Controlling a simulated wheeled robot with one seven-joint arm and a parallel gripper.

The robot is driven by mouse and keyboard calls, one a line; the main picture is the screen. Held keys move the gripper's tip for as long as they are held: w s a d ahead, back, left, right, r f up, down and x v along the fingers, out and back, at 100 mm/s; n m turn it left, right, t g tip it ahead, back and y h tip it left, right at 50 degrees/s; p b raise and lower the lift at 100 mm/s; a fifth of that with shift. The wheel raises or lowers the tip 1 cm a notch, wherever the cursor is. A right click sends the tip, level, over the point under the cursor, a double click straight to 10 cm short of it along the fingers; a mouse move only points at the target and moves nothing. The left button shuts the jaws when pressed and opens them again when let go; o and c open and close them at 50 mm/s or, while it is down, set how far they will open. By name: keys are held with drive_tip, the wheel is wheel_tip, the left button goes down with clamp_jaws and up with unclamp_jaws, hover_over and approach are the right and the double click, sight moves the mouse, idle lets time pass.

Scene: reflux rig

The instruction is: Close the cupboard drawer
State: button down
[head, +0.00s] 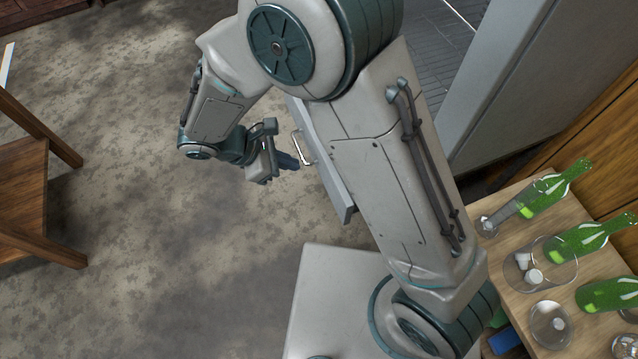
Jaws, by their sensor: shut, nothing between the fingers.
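The drawer front (341,194) shows as a narrow grey panel, partly hidden behind my arm. A thin metal handle (303,148) stands out from its left side. My gripper (295,162) is shut and empty. Its fingers point right toward the handle and are very close to it; I cannot tell whether they touch.
A wooden table (505,225) at the right holds green bottles (560,190), a glass dish with small white pieces (540,265) and other glassware. A wooden piece of furniture (25,185) stands at the left. The carpeted floor (190,260) between is clear.

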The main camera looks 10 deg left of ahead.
drive_tip(key=s+a+f+n+t+b, duration=0.1)
drive_tip(key=s+a+f+n, duration=0.15)
drive_tip(key=f, duration=0.25)
drive_tip(key=b, duration=0.3)
approach(331, 180)
drive_tip(key=x, duration=0.5)
drive_tip(key=shift+s+a+f, duration=0.1)
drive_tip(key=shift+f, duration=0.35)
drive_tip(key=shift+w+d, duration=0.2)
drive_tip(key=shift+d, duration=0.1)
drive_tip(key=w+d+b, duration=0.1)
drive_tip(key=w+d, duration=0.4)
drive_tip(key=d, duration=0.3)
drive_tip(key=w+d+b, duration=0.1)
drive_tip(key=w+d, duration=0.4)
drive_tip(key=d, duration=0.4)
drive_tip(key=shift+w+b, duration=0.2)
drive_tip(key=shift+b, duration=0.2)
drive_tip(key=shift+a, duration=0.1)
